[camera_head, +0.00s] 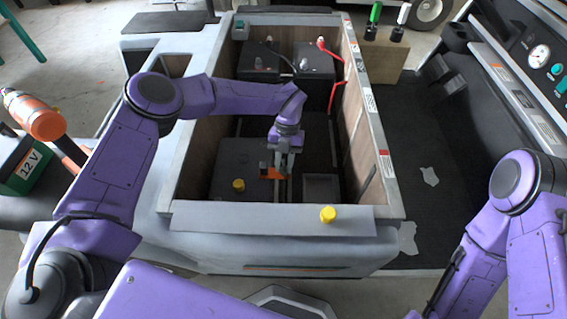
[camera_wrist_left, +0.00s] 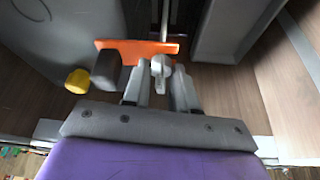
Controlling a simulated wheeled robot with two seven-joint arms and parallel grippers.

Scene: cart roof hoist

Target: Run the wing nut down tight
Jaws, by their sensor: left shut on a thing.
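My left gripper (camera_head: 284,163) reaches down into the open bay of the cart and points at an orange hold-down bracket (camera_head: 268,173). In the left wrist view, the grey wing nut (camera_wrist_left: 161,69) sits between the two fingertips (camera_wrist_left: 160,82), which are shut on it. A thin rod (camera_wrist_left: 165,18) runs beyond it, and the orange bracket (camera_wrist_left: 128,50) lies just behind. In the head view the wing nut is hidden by the gripper. My right arm shows at the right, but its gripper is out of the picture.
Wooden bay walls (camera_head: 363,105) stand close around the left arm. A dark battery (camera_head: 240,165) with a yellow cap (camera_head: 238,185) is beside the bracket. Another yellow cap (camera_head: 328,214) is on the front ledge. Red cables (camera_head: 335,95) hang at the right wall.

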